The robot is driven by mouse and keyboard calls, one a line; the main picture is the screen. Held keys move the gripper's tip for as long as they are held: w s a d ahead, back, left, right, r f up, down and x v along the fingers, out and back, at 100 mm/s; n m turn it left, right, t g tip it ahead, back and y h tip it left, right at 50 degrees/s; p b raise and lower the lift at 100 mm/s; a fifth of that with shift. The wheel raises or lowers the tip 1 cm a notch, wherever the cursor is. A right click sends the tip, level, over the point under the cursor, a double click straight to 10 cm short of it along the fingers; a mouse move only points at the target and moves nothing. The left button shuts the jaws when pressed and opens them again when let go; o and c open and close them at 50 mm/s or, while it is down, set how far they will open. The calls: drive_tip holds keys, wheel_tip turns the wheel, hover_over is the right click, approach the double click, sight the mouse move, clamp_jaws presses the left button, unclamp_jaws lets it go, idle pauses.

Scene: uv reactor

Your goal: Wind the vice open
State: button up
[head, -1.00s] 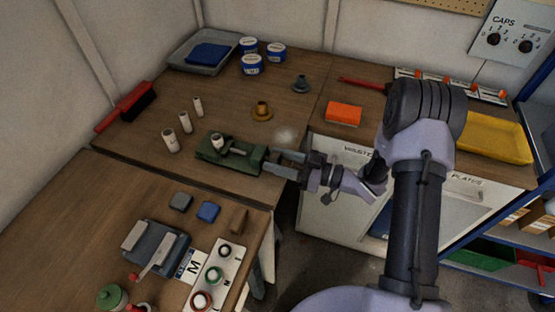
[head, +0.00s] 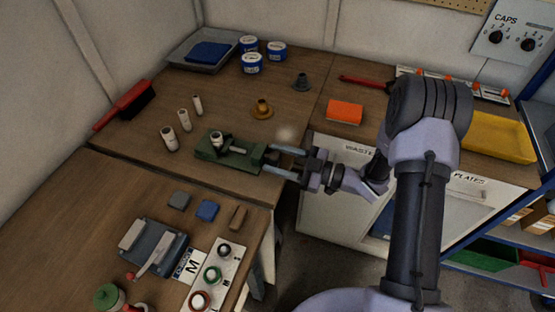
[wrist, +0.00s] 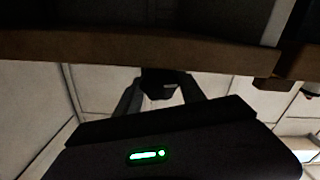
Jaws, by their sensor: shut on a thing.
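The green vice (head: 228,154) lies on the wooden bench in the head view, with a pale cylindrical piece (head: 217,138) at its jaws. A dark handle (head: 272,157) is at the vice's right end. My gripper (head: 271,160) reaches in from the right, with one finger on each side of this handle, and is shut on it. In the wrist view the two fingers of my gripper (wrist: 160,95) flank a dark block, the handle (wrist: 160,84). The fingers partly hide the handle, and I cannot tell how wide the vice jaws stand apart.
Several white tubes (head: 184,120) stand left of the vice. A brass flanged part (head: 262,108) and a grey one (head: 301,82) stand behind it. A grey block (head: 179,200), a blue block (head: 208,210) and a brown block (head: 239,217) lie on the nearer bench.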

drive_tip(key=shift+s+n+b, duration=0.15)
drive_tip(key=shift+n+b, duration=0.6)
drive_tip(key=shift+n, duration=1.25)
drive_tip(key=shift+f, duration=0.1)
drive_tip(key=o, duration=1.4)
